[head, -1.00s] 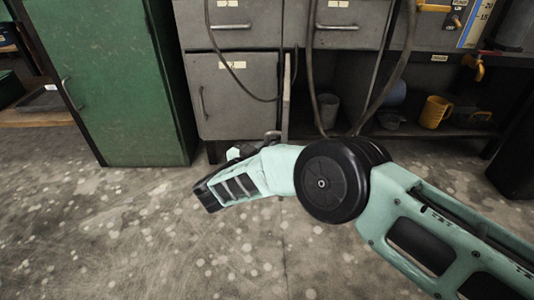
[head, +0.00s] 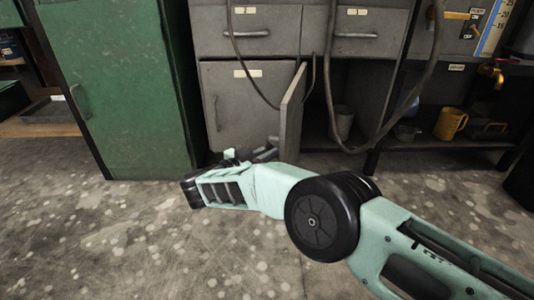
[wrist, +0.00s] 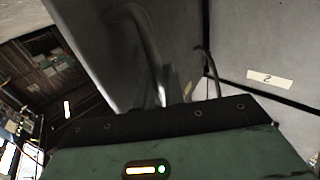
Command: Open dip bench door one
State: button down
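Dip bench door one is the grey door (head: 292,115), standing open and nearly edge-on to the head camera, with the dark cupboard space to its right. In the wrist view its grey panel (wrist: 95,45) fills the upper left, with a curved bar handle (wrist: 150,60) on it. My gripper (head: 266,154) is low, just left of the open door and in front of the closed door with label 2 (head: 222,95). Label 2 (wrist: 270,79) also shows in the wrist view. The fingertips are mostly hidden, so their opening and any contact with the door are unclear.
A green cabinet (head: 120,100) stands close on the left. Drawers (head: 262,32) are above, and a dark hose (head: 330,125) hangs in front of the bench. A grey cup (head: 343,122) and yellow mug (head: 450,124) sit on the lower shelf. The floor in front is clear.

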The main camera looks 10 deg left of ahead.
jog(key=c, duration=1.6)
grip_release()
jog(key=shift+c, duration=0.2)
jog(key=b+v, duration=0.7)
jog(key=v, duration=1)
jog(key=shift+a, duration=0.2)
jog(key=shift+s, duration=0.1)
jog(key=shift+r, duration=0.1)
